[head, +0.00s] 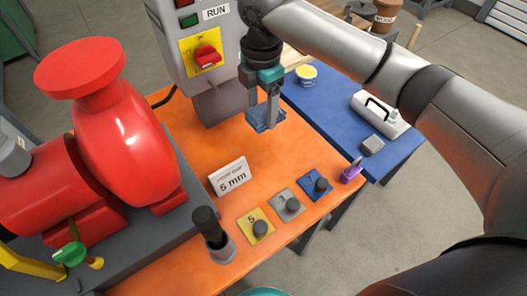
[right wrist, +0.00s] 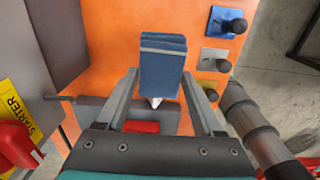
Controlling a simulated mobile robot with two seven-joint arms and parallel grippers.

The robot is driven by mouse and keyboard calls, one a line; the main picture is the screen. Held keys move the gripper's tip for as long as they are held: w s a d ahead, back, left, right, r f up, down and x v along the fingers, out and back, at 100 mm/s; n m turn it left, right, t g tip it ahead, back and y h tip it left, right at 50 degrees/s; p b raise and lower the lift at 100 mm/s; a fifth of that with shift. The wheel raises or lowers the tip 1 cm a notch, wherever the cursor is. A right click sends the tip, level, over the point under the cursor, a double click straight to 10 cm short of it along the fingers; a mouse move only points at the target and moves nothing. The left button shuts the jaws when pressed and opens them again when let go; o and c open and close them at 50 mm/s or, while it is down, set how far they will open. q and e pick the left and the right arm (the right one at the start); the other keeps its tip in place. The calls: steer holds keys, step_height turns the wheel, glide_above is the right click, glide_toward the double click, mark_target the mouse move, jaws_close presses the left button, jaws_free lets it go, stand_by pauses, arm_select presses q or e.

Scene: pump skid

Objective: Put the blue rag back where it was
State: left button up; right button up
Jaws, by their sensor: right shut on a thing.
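The blue rag (head: 265,121) is a small folded blue cloth over the orange bench top (head: 285,160), close to the front of the grey starter box. My right gripper (head: 271,108) points down and is shut on the rag. In the right wrist view the rag (right wrist: 162,68) shows as a folded stack between the two fingers, with the orange surface behind it. I cannot tell whether the rag touches the bench. My left gripper is not in view.
The starter box (head: 190,58) with a red switch stands behind. A red pump (head: 115,140) fills the left. A "5 mm" card (head: 230,178), yellow (head: 256,225), grey (head: 287,203) and blue (head: 314,185) blocks stand in front. A blue table (head: 335,115) adjoins at right.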

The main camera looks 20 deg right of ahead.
mark_target(262, 112)
step_height(262, 112, down, 15)
steer(key=b, duration=0.2)
steer(key=shift+b, duration=0.3)
steer(key=shift+f, duration=0.2)
steer(key=o, duration=1.2)
steer(key=shift+r, duration=0.1)
step_height(262, 112, up, 12)
steer(key=shift+r+p, duration=0.1)
steer(key=shift+p, duration=1.1)
